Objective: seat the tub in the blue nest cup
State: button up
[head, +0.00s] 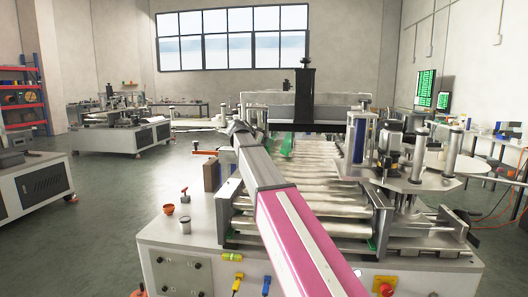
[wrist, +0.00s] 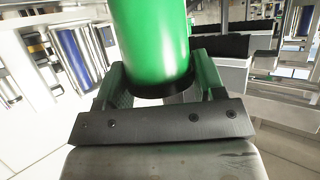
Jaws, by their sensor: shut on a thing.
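A large green cylinder (wrist: 150,40), which I take to be the tub, fills the top middle of the wrist view. It has a dark band at its lower end. My gripper (wrist: 157,78) is shut on it, with one finger on each side. In the head view my pink and grey arm crosses the machine, and my fingertips cannot be made out. A small green shape (head: 287,145) shows right of the arm's far end; I cannot tell whether it is the tub. I cannot make out a blue nest cup in either view.
A roller conveyor (head: 320,190) lies under and right of my arm. A labeller with posts and a round plate (head: 418,182) stands at the right. An orange cup (head: 168,209) and a grey cup (head: 185,226) stand on the machine's front left top. Open floor lies to the left.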

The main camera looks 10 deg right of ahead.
jog(key=shift+f, duration=1.95)
jog(key=shift+f, duration=0.1)
jog(key=o, duration=1)
jog(key=v, duration=1.2)
